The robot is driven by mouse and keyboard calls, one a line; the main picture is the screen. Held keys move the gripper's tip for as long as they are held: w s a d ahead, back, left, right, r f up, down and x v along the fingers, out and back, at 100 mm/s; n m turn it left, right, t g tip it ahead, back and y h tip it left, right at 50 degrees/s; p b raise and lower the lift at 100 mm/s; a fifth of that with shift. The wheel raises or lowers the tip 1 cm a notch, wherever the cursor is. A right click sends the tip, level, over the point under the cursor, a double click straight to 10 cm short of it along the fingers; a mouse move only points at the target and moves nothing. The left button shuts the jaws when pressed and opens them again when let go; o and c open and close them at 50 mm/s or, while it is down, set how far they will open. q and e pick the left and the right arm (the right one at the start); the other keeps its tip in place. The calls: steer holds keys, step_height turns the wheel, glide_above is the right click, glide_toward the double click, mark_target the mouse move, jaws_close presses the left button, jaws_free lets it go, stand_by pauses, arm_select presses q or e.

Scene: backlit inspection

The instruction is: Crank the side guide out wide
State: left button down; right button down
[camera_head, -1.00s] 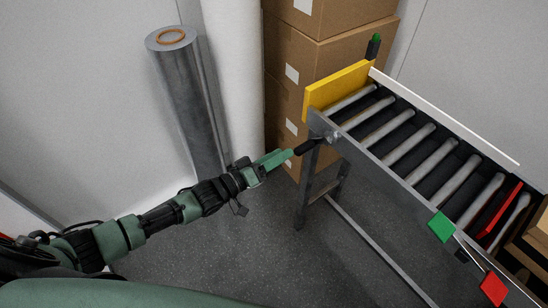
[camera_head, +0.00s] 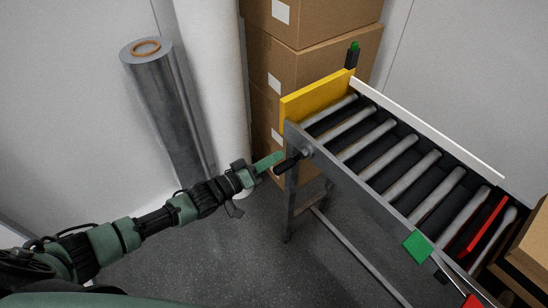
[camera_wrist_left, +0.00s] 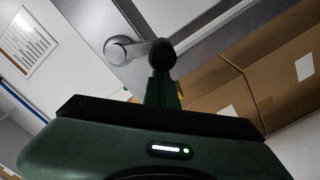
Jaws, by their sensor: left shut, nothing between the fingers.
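The crank's black handle (camera_head: 287,164) sticks out from a round hub (camera_head: 307,153) on the near side rail of the roller conveyor, close to its yellow end plate. My left gripper (camera_head: 272,161) is shut and empty, its green fingers right beside the handle; I cannot tell whether they touch. In the left wrist view the handle's dark round end (camera_wrist_left: 162,54) shows just beyond the fingers (camera_wrist_left: 160,92), with the grey hub (camera_wrist_left: 117,50) to its left. A white rail (camera_head: 430,130), apparently the side guide, runs along the rollers' far side. My right gripper is not in view.
The yellow plate (camera_head: 318,98) closes the conveyor's far end. Stacked cartons (camera_head: 345,66) stand behind it. A grey roll (camera_head: 170,110) and a white column stand left of them. Green (camera_head: 417,246) and red tags sit along the near rail. The floor below the arm is clear.

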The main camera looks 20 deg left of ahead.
arm_select(q)
steer(key=shift+s+d+f+p, duration=0.15)
steer(key=shift+s+d+p, duration=0.1)
steer(key=shift+s+d, duration=0.3)
steer(key=shift+s+d+f+p, duration=0.1)
steer(key=shift+s+d+p, duration=0.2)
steer(key=shift+d, duration=0.3)
steer(key=shift+s+f, duration=0.1)
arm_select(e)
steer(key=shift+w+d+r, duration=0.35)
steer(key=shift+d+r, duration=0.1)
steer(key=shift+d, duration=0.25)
arm_select(q)
steer(key=shift+d, duration=0.15)
steer(key=shift+s+d, duration=0.3)
steer(key=shift+d, duration=0.05)
steer(key=c, duration=1.1)
jaws_free()
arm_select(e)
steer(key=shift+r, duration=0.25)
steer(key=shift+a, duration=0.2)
